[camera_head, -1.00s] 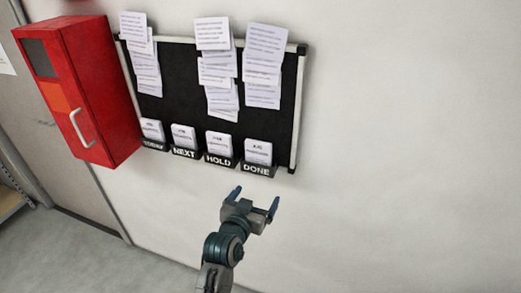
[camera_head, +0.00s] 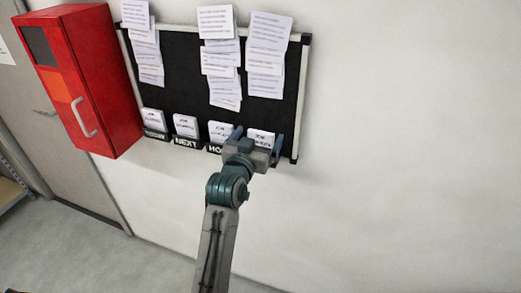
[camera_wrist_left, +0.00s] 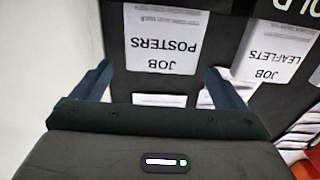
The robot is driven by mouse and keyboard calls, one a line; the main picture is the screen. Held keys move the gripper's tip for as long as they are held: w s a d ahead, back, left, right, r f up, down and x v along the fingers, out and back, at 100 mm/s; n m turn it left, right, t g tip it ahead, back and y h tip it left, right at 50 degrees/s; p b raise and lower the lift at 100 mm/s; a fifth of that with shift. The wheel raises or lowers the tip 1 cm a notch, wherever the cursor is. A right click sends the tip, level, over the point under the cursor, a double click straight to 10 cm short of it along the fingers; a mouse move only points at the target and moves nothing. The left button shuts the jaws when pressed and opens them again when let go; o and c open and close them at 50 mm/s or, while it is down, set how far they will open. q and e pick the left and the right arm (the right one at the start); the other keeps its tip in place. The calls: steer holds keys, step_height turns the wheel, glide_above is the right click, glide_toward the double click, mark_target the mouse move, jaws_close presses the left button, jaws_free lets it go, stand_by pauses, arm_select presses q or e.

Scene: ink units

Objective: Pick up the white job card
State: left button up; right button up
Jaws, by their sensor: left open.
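A white job card reading "JOB POSTERS" shows upside down in the left wrist view (camera_wrist_left: 165,42). In the head view this card (camera_head: 262,135) stands in the rightmost pocket of the black board, partly hidden by my gripper. My left gripper (camera_head: 258,138) is open in front of that pocket. In the wrist view its fingers (camera_wrist_left: 158,70) lie on either side of the card, with nothing gripped. I cannot tell how deep the fingers reach. Another white card reading "JOB LEAFLETS" (camera_wrist_left: 270,55) is to the right in the wrist view. My right gripper is not in view.
The black board (camera_head: 185,75) holds several hanging paper sheets (camera_head: 266,55) above a row of card pockets. More white cards (camera_head: 185,125) stand in the pockets to the left. A red wall cabinet (camera_head: 85,90) is at the left. The wall on the right is bare.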

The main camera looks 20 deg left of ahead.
mark_target(260, 135)
arm_select(q)
steer(key=w, duration=0.3)
steer(key=shift+f+b, duration=0.2)
steer(key=shift+b, duration=0.1)
steer(key=shift+s+r, duration=0.1)
steer(key=shift+r, duration=0.05)
steer(key=shift+c, duration=0.6)
steer(key=c, duration=0.9)
steer(key=shift+r, duration=0.1)
steer(key=shift+c, duration=0.2)
